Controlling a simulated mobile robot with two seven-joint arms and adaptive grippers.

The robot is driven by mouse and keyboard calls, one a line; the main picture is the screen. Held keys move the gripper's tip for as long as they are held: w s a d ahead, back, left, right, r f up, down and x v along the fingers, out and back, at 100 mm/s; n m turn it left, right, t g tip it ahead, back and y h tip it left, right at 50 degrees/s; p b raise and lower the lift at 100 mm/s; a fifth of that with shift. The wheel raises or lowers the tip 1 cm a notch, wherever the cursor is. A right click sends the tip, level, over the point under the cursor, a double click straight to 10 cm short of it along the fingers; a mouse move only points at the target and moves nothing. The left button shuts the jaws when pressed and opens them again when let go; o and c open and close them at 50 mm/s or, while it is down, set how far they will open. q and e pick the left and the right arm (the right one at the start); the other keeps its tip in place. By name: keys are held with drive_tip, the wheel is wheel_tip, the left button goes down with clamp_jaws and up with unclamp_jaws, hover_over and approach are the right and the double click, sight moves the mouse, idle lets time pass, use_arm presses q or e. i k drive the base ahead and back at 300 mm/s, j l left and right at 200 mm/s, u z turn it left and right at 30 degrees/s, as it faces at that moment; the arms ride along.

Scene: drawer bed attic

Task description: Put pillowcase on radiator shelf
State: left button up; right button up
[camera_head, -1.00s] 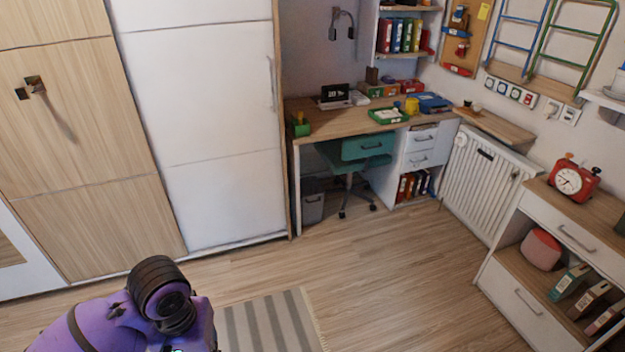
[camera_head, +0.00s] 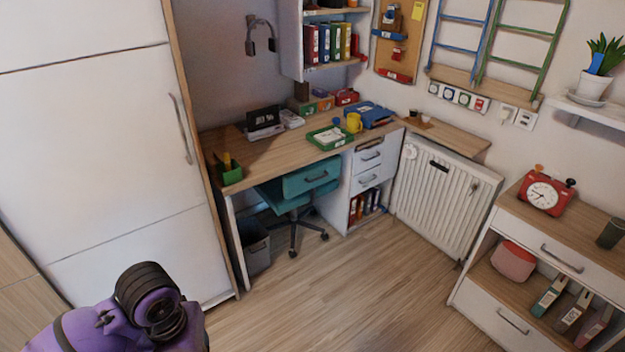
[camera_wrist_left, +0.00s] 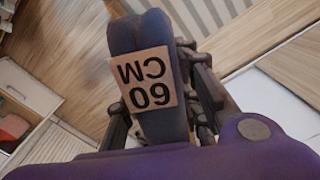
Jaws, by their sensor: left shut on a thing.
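The pillowcase (camera_wrist_left: 140,35) appears as a dark blue folded bundle with a "60 CM" label in the left wrist view. My left gripper (camera_wrist_left: 158,115) is shut on it, with dark fingers along its sides. The head view shows my purple left arm at the bottom left, but neither the gripper nor the pillowcase. The radiator shelf (camera_head: 460,142) is a wooden board above the white radiator (camera_head: 440,198), right of the desk. A small dark item (camera_head: 425,118) stands at its left end. My right gripper is not in view.
A desk (camera_head: 285,150) with a teal chair (camera_head: 300,190) stands left of the radiator. A low cabinet with a red clock (camera_head: 543,194) stands at the right. The wooden floor (camera_head: 330,290) between is clear.

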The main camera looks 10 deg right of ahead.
sight(458, 139)
drive_tip(key=i+l+z, duration=0.1)
drive_tip(key=i+z, duration=0.3)
drive_tip(key=i, duration=0.2)
drive_tip(key=i+j+z, duration=0.1)
drive_tip(key=i+z, duration=0.3)
drive_tip(key=i, duration=0.15)
drive_tip(key=i+z, duration=0.3)
drive_tip(key=i, duration=0.35)
drive_tip(key=i+j+z, duration=0.3)
drive_tip(key=i, duration=0.3)
drive_tip(key=i+j+z, duration=0.15)
drive_tip(key=i+z, duration=0.25)
drive_tip(key=i+j+z, duration=0.85)
drive_tip(key=i+l, duration=0.05)
drive_tip(key=i, duration=0.05)
